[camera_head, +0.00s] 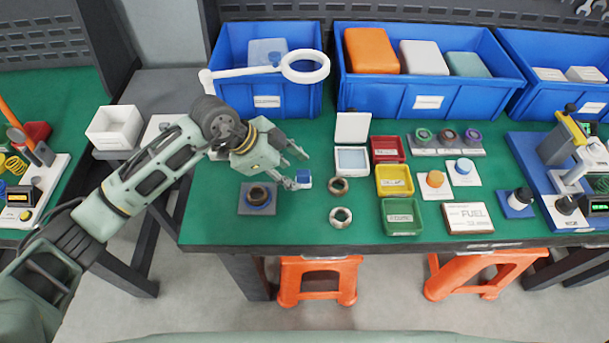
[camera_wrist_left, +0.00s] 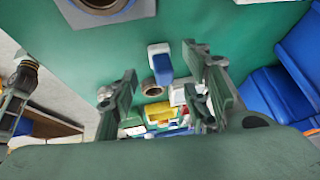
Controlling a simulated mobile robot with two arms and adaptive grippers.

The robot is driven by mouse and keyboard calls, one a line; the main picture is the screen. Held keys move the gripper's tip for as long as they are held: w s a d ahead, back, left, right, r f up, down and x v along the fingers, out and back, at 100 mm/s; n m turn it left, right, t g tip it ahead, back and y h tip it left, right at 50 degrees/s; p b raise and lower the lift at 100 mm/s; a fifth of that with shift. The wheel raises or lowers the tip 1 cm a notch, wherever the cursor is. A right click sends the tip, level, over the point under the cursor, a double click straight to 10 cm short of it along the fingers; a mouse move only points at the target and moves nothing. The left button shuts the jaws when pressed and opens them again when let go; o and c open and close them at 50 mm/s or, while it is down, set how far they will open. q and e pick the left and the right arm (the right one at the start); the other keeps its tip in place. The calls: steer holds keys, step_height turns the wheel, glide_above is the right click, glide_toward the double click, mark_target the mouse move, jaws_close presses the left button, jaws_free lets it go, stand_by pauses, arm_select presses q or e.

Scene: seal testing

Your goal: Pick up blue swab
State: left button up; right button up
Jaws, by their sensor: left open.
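A small blue-and-white block (camera_head: 304,177), which looks like the blue swab, lies on the green mat left of the loose rings. In the left wrist view the block (camera_wrist_left: 160,62) shows as a blue part with a white end, lying ahead between the fingers' lines. My left gripper (camera_head: 297,169) is open, its fingertips close to the block in the head view. In the wrist view the space between its fingers (camera_wrist_left: 158,88) is empty. I cannot tell whether a finger touches the block. My right gripper is not in view.
A ring on a grey-blue pad (camera_head: 245,206) is left of the block. Two loose rings (camera_head: 341,224) are right of it, then red, yellow and green trays (camera_head: 403,229). A white magnifier (camera_head: 305,79) and blue bins (camera_head: 398,96) stand behind. The front mat is clear.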

mark_target(300, 173)
arm_select(q)
steer(key=x, duration=0.3)
steer(key=shift+w+d+f, duration=0.15)
steer(key=shift+w+d, duration=0.05)
steer(key=shift+d, duration=0.2)
steer(key=shift+f, duration=0.1)
steer(key=c, duration=0.7)
steer(key=shift+c, duration=1.5)
steer(key=shift+r, duration=0.35)
steer(key=r, duration=0.3)
steer(key=shift+s+d+r+b, duration=0.1)
steer(key=shift+d+r+b, duration=0.15)
steer(key=shift+r+b, duration=0.1)
steer(key=s+d+r+b, duration=0.1)
steer(key=s+d+r, duration=0.4)
steer(key=d, duration=0.4)
steer(key=shift+s+d+r+b, duration=0.25)
steer(key=shift+d+r+b, duration=0.1)
steer(key=shift+r, duration=0.5)
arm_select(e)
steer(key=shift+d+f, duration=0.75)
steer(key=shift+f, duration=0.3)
